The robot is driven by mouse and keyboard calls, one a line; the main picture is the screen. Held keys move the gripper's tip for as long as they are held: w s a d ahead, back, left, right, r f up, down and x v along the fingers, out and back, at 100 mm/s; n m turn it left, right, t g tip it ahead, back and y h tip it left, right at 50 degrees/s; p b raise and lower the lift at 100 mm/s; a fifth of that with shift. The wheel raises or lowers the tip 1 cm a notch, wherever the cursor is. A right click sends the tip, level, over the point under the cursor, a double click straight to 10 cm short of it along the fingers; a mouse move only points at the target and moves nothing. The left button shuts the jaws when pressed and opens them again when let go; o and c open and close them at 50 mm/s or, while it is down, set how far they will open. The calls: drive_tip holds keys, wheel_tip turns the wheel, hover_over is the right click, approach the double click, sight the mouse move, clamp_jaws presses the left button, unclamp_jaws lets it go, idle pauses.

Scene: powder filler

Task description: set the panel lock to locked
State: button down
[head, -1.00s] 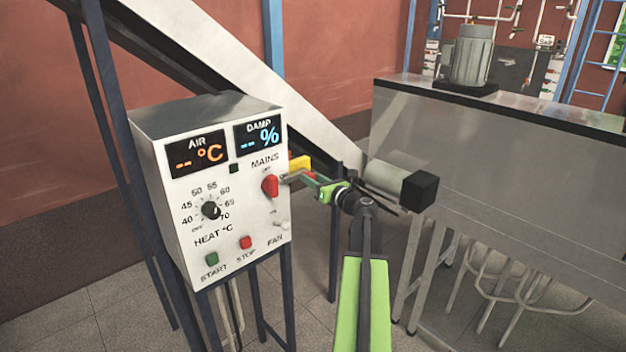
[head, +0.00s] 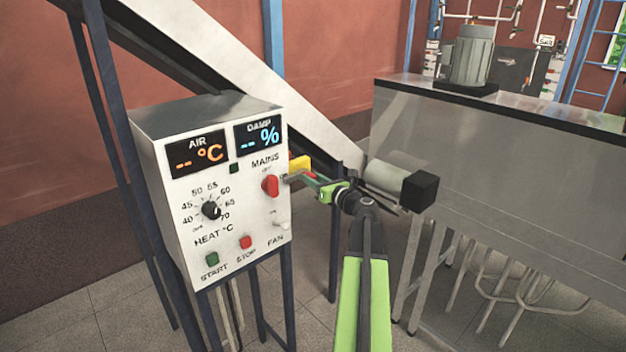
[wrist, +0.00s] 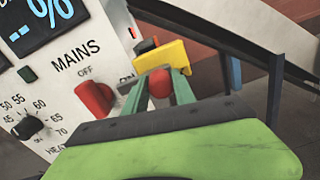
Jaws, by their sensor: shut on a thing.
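The white control panel (head: 215,215) faces me in the head view. Its red MAINS knob (wrist: 93,99) sits left of my fingers in the wrist view, beside the word OFF. A yellow part (wrist: 166,55) sticks out from the panel's right side, behind my fingertips; it also shows in the head view (head: 300,164). My gripper (wrist: 158,76) is shut on a round red knob (wrist: 159,84), which shows between the green fingers. No label for a panel lock is readable, and the fingers partly hide the knob's mounting. In the head view my gripper (head: 300,180) is at the panel's right edge.
The panel also carries a HEAT dial (head: 211,210), a green START button (head: 212,259), a red STOP button (head: 246,242) and a FAN switch (head: 282,225). A blue-grey frame post (wrist: 275,92) stands right of my gripper.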

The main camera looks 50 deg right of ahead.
sight(296, 177)
idle(0.3)
drive_tip(key=a, duration=0.3)
drive_tip(key=shift+w+a, duration=0.15)
drive_tip(key=shift+a, duration=0.05)
drive_tip(key=shift+d, duration=0.1)
drive_tip(key=c, duration=1)
unclamp_jaws()
